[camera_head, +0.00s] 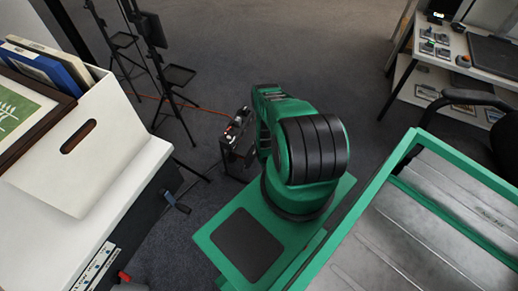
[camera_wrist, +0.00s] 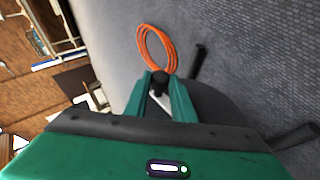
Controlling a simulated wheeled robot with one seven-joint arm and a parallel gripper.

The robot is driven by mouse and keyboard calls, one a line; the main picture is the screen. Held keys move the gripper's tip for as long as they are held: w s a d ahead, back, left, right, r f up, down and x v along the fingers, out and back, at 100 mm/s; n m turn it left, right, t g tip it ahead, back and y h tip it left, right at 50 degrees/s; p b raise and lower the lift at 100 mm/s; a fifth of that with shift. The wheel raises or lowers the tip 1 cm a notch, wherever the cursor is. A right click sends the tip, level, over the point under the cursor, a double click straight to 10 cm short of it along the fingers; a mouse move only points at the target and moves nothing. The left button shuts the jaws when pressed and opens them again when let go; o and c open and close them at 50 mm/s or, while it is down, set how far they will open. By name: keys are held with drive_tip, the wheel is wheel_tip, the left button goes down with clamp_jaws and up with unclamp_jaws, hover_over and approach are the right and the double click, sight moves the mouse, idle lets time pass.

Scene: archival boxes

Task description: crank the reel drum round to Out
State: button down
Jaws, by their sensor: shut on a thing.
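My gripper (camera_wrist: 162,95) shows in the wrist view, with its two green fingers shut on a small dark knob (camera_wrist: 160,80). The knob stands at the left of a dark round disc, which looks like the reel drum (camera_wrist: 225,107). Dark handles stick out from the disc, one up (camera_wrist: 198,62) and one to the right (camera_wrist: 293,137). My gripper body hides the disc's lower part. No Out mark can be read. In the head view my green arm hides the gripper.
An orange cable coil (camera_wrist: 157,48) lies on the grey carpet beyond the fingers. In the head view, tripod stands (camera_head: 165,75) are at upper left, a white box (camera_head: 85,150) at left, and a desk (camera_head: 465,65) at upper right. A small dark stand (camera_head: 235,150) is beside my arm.

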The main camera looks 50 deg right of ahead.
drive_tip(key=shift+w+r, duration=0.15)
drive_tip(key=shift+w, duration=0.1)
drive_tip(key=c, duration=1.5)
unclamp_jaws()
drive_tip(key=shift+s, duration=0.1)
drive_tip(key=shift+s, duration=0.1)
drive_tip(key=shift+v, duration=5.3)
